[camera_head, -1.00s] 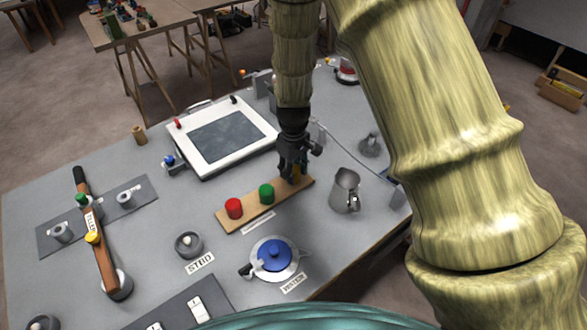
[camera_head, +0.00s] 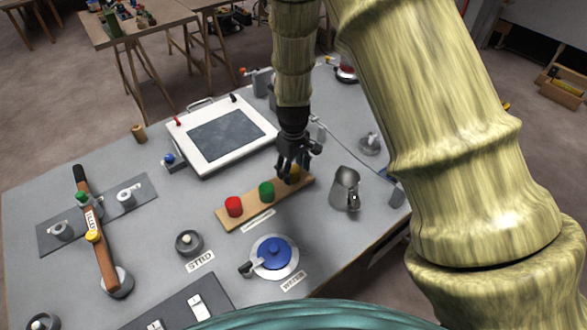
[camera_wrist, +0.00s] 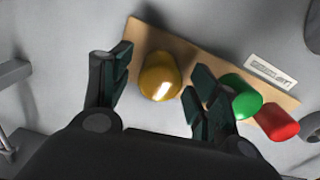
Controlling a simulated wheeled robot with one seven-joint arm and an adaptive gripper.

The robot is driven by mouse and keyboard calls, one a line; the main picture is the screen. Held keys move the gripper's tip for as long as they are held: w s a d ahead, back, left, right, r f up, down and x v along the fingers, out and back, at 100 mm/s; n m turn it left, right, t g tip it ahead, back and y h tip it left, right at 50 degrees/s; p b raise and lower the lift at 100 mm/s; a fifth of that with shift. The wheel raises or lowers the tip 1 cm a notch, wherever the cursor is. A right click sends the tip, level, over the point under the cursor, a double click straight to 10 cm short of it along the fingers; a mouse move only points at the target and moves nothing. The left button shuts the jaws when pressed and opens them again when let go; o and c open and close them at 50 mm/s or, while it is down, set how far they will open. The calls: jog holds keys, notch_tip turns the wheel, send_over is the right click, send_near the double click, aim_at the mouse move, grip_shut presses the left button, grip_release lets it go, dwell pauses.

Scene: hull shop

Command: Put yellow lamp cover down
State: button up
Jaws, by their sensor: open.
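The yellow lamp cover (camera_wrist: 160,75) stands on the wooden board (camera_wrist: 205,65), at the end of a row with the green cover (camera_wrist: 238,95) and the red cover (camera_wrist: 277,121). In the head view the yellow cover (camera_head: 295,173) is partly hidden by my gripper (camera_head: 293,172). In the wrist view my gripper (camera_wrist: 155,88) is open, with one finger on each side of the yellow cover and visible gaps between. In the head view the board (camera_head: 228,218) also carries the green cover (camera_head: 267,191) and the red cover (camera_head: 234,206).
A metal jug (camera_head: 345,188) stands just right of the board. A white framed panel (camera_head: 190,135) lies behind it to the left. A blue-lidded pot (camera_head: 274,254) and a grey ring-like part (camera_head: 189,242) are in front.

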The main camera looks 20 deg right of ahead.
aim_at(293, 168)
notch_tip(293, 168, up, 12)
jog(key=b, duration=0.2)
dwell(0.5)
jog(key=shift+f, duration=0.1)
dwell(1.3)
